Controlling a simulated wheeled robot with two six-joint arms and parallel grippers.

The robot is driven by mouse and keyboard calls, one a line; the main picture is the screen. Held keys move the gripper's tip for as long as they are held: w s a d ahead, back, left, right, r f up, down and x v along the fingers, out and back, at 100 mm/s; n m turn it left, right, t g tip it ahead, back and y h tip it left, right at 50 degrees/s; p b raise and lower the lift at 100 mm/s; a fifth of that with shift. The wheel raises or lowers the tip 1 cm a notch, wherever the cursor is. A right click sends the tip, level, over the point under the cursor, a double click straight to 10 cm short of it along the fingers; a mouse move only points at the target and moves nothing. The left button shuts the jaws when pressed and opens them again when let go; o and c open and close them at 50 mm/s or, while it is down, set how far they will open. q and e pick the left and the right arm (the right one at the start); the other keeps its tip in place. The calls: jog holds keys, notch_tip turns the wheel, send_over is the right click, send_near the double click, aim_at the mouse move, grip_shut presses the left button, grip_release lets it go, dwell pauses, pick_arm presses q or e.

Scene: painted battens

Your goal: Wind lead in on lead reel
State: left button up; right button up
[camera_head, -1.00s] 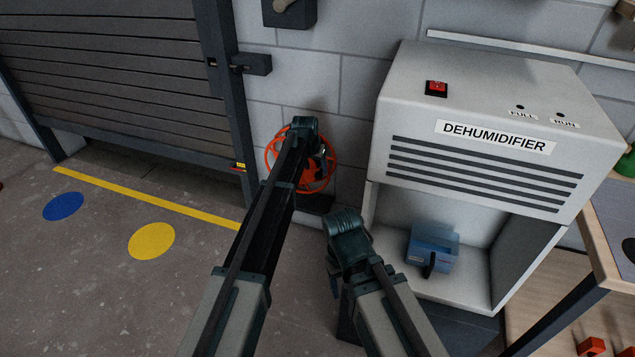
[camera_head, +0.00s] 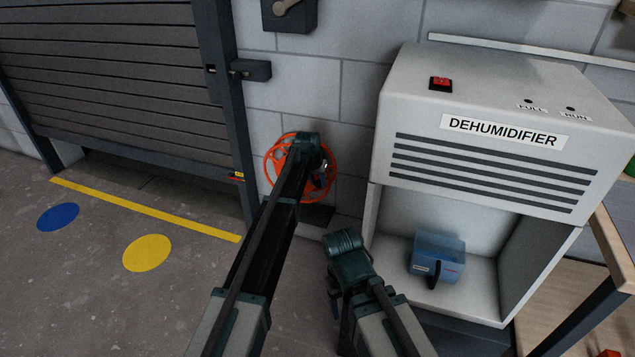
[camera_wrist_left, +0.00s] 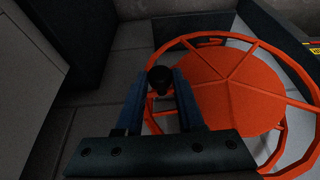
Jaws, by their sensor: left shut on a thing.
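The lead reel (camera_head: 271,178) is an orange spoked wheel low against the block wall, partly hidden behind my left arm. In the left wrist view it shows as an orange disc with spokes and an open rim (camera_wrist_left: 236,96). My left gripper (camera_head: 321,178) is at the reel's front. In the left wrist view its two fingers (camera_wrist_left: 160,84) are shut on a dark round knob (camera_wrist_left: 160,74) beside the disc. I cannot make out the lead itself. My right gripper (camera_head: 333,291) hangs low in front of the dehumidifier, apart from the reel; its fingers are mostly hidden.
A white dehumidifier (camera_head: 490,160) stands to the right, with a blue box (camera_head: 438,257) in its open lower bay. A grey shutter door (camera_head: 120,85) is at the left. A wooden bench (camera_head: 580,285) is at the far right.

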aim_at(317, 195)
pick_arm(q)
grip_shut()
dwell(1.0)
jog(key=shift+s+d+f+y+b, duration=0.15)
jog(key=shift+f+y+b, duration=0.35)
jog(key=shift+f+b, duration=0.3)
jog(key=shift+a+f+m+t+y+b, duration=0.1)
jog(key=shift+f+m+t+y+b, duration=0.4)
jog(key=shift+f+y+b, duration=1.25)
jog(key=shift+a+f+m+t+y+b, duration=0.15)
jog(key=shift+f+t+y+b, duration=0.65)
jog(key=shift+b, duration=1.7)
jog(key=shift+r, duration=0.15)
jog(key=o, duration=0.9)
grip_release()
